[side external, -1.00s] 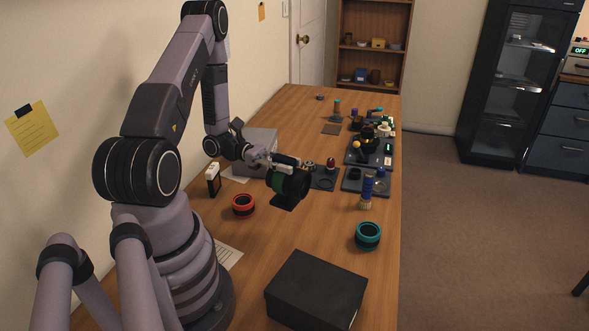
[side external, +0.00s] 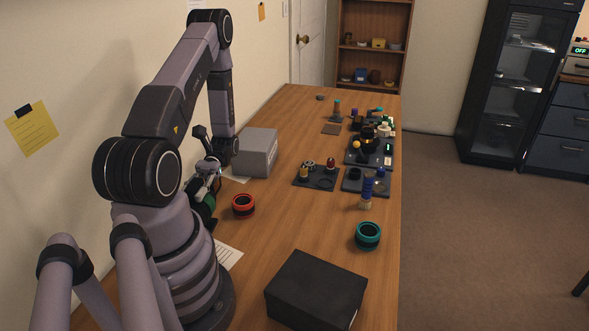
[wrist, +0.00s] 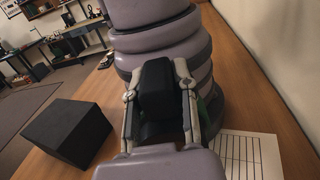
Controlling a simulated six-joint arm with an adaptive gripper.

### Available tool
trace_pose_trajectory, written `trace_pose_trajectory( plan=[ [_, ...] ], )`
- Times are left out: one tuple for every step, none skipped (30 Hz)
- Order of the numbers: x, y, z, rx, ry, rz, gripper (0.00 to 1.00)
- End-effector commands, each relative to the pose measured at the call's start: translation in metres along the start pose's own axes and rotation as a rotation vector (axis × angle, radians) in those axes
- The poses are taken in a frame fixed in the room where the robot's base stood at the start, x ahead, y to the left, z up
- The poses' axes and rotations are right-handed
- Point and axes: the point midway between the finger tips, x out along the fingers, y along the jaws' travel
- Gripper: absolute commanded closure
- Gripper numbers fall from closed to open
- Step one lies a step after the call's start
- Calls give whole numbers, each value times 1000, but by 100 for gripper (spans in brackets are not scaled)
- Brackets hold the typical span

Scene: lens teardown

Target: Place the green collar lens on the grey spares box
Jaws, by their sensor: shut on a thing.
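My gripper (side external: 206,184) is shut on the green collar lens (side external: 208,202), a dark barrel with a green band, and holds it close to my arm's base in the side view. My base partly hides the lens there. In the wrist view the gripper (wrist: 160,100) has a black part of the lens (wrist: 157,88) between its fingers, with a little green at the right. The grey spares box (side external: 258,152) stands on the table near the wall, beyond and to the right of the gripper. Its visible top looks bare.
A red-banded ring (side external: 243,206) stands just right of the gripper. Trays with several parts (side external: 316,178) fill the far side.

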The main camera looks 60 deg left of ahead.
Motion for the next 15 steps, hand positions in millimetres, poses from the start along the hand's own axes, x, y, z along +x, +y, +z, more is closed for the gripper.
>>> trace_pose_trajectory(
  plan=[
    [0,-14,6,0,0,-140,100],
    [-2,-23,10,0,0,-222,100],
    [-4,-35,15,1,-1,-330,100],
    [-8,-44,19,1,0,-412,100],
    [-12,-52,23,0,0,-491,100],
    [-18,-63,28,0,0,-597,100],
    [-25,-70,32,0,0,-676,100],
    [-32,-77,37,1,-1,-754,100],
    [-42,-85,42,0,0,-858,100],
    [-51,-91,47,0,1,-935,100],
    [-61,-95,51,0,2,-1012,100],
    [-74,-100,57,0,2,-1112,100],
    [-85,-103,61,-1,2,-1188,100],
    [-96,-104,66,-1,3,-1263,100],
    [-111,-105,72,-1,3,-1364,100]
  ],
)
